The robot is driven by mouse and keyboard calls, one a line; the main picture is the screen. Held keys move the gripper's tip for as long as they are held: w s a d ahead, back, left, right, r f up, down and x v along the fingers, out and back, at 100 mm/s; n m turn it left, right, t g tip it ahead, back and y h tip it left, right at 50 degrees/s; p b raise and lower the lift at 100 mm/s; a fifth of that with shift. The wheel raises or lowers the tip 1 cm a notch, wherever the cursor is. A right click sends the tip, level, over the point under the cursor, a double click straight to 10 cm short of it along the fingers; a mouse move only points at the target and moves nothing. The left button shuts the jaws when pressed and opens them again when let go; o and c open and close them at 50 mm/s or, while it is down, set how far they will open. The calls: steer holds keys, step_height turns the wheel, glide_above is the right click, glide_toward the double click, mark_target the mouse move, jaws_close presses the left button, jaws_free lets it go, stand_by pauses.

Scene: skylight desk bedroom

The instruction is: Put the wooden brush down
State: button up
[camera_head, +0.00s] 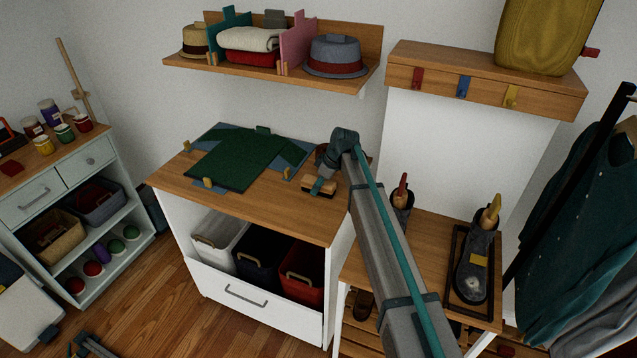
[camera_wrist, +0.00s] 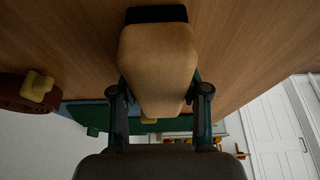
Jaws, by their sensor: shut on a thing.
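The wooden brush (camera_head: 317,188) is at the right end of the wooden worktop, with its pale wooden body up and dark bristles below. My gripper (camera_head: 326,178) is shut on it from the right. In the wrist view the brush (camera_wrist: 158,55) sits between the two fingers of my gripper (camera_wrist: 160,97), with a dark end showing at the top of the picture. The bristles are at or very near the worktop (camera_head: 262,206). I cannot tell whether they touch it.
A green folded garment (camera_head: 240,160) covers the worktop's left and middle. A brown round thing with a yellow knob (camera_wrist: 38,88) lies close to the brush. A shoe (camera_head: 473,270) stands on the lower bench at right. Bare wood shows along the worktop's front edge.

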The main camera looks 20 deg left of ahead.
steer(key=shift+f, duration=0.1)
steer(key=shift+f, duration=0.1)
steer(key=o, duration=1)
steer(key=shift+r, duration=0.3)
steer(key=b+v, duration=0.3)
steer(key=v, duration=0.8)
steer(key=shift+d+r, duration=0.2)
steer(key=shift+r, duration=0.15)
steer(key=shift+s, duration=0.1)
